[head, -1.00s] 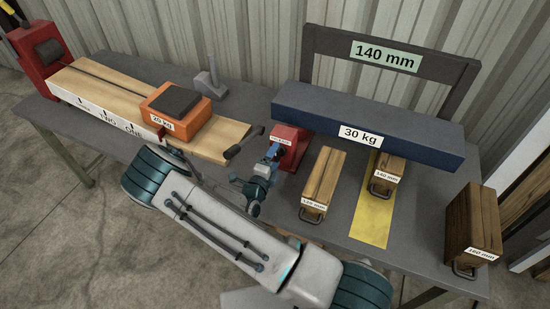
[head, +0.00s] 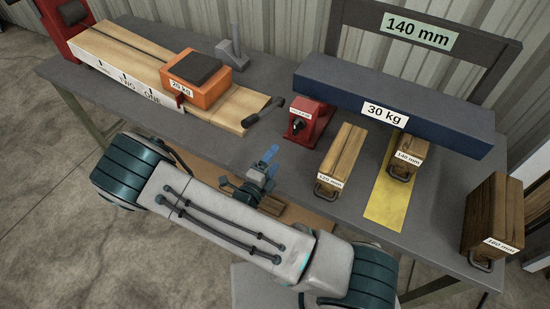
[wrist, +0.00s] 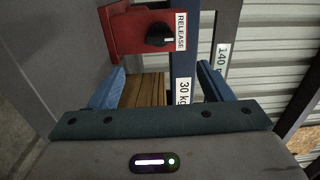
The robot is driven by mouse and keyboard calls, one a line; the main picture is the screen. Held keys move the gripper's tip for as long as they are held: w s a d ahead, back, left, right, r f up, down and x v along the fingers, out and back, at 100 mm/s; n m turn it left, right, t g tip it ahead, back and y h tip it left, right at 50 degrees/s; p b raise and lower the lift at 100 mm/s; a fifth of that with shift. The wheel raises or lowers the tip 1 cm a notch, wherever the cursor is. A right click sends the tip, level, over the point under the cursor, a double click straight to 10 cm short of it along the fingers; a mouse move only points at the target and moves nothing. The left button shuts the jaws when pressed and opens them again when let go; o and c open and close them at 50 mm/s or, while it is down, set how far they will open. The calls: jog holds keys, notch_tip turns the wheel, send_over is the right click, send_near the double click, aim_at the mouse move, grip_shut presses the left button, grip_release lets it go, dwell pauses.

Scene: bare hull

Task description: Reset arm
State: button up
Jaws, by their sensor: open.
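The red release box (head: 305,122) with a black knob sits on the bench, beyond and right of my gripper. It shows at the top of the wrist view (wrist: 135,40) with the label RELEASE. My arm spans the lower part of the head view.
A blue 30 kg beam (head: 340,92) lies before a dark 140 mm frame (head: 490,65). Wooden blocks (head: 340,155), (head: 408,155) and (head: 492,215) stand on the bench (head: 300,190). An orange 20 kg weight (head: 190,90) rests on a wooden track (head: 130,50). A yellow strip (head: 388,200) lies right.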

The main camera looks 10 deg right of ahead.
jog(key=shift+d, duration=0.1)
dwell(0.3)
jog(key=s+d+r+m+g, duration=0.4)
jog(key=d+r+m+g, duration=0.25)
jog(key=m, duration=0.65)
jog(key=s+d+r+m+g, duration=0.5)
jog(key=m+g, duration=0.3)
jog(key=m, duration=0.4)
jog(key=s+a+r+m+t+y, duration=0.1)
jog(key=s+r+m+y, duration=0.2)
jog(key=m, duration=0.8)
jog(key=s+a+r+m+t+y, duration=0.1)
jog(key=s+r+m+t+y, duration=0.1)
jog(key=s+r+m+y, duration=0.2)
jog(key=shift+s+a+r+m+y, duration=0.35)
jog(key=shift+r+m+y, duration=1.45)
jog(key=shift+r+m, duration=1.6)
jog(key=shift+f, duration=0.15)
